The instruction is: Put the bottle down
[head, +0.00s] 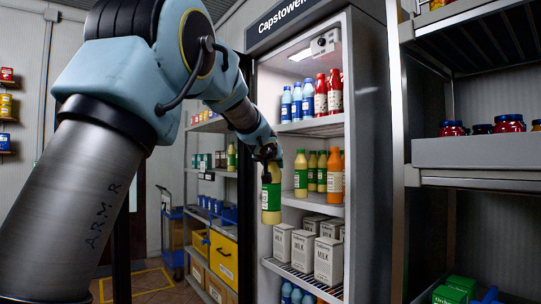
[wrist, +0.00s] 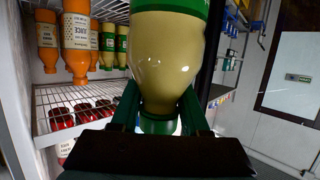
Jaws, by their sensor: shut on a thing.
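My gripper (head: 267,160) is shut on the top of a pale yellow bottle (head: 271,200) with a green label. The bottle hangs upright below the gripper, just outside the left side of the open fridge front. The wrist view, which is upside down, shows the bottle (wrist: 168,62) with its green-capped neck between the fingers (wrist: 160,122). Nothing is seen supporting it from below. A similar pale yellow bottle (head: 301,175) stands on the fridge's middle shelf (head: 318,207), to the right of the held one.
Orange juice bottles (head: 335,177) and green-labelled bottles (head: 322,172) share that shelf. Blue and red bottles (head: 321,97) stand above, milk cartons (head: 328,260) below. Yellow bins (head: 222,252) sit on the left shelving. The fridge's right wall (head: 368,150) bounds the shelf.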

